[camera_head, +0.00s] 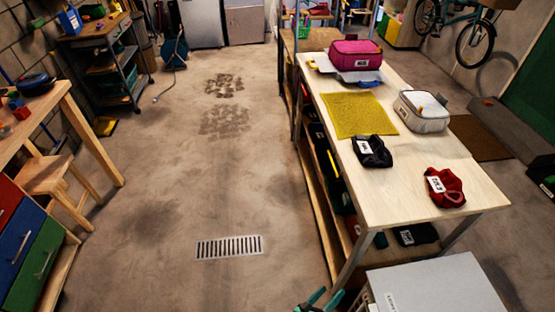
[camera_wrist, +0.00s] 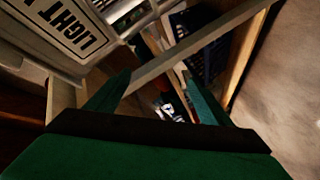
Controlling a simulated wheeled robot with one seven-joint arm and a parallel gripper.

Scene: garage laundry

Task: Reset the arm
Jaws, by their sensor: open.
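My gripper (camera_head: 319,300) shows at the bottom edge of the head view, with only its green fingertips visible. It is low, beside the near end of the long wooden table (camera_head: 405,195) and left of a pale grey box-like unit (camera_head: 440,285). In the wrist view my gripper (camera_wrist: 156,78) has its two green fingers spread apart with nothing held between them. Beyond the fingers are wooden frame bars and a dark shelf space. A white panel lettered "LIGHT" (camera_wrist: 60,35) is close at the upper left. The rest of my arm is out of the head view.
The table carries a pink case (camera_head: 356,54), a yellow mat (camera_head: 359,114), a grey-white case (camera_head: 422,110), a black pouch (camera_head: 372,151) and a red pouch (camera_head: 444,187). A workbench (camera_head: 60,100) stands at left. The floor with a drain grate (camera_head: 229,247) is open between them.

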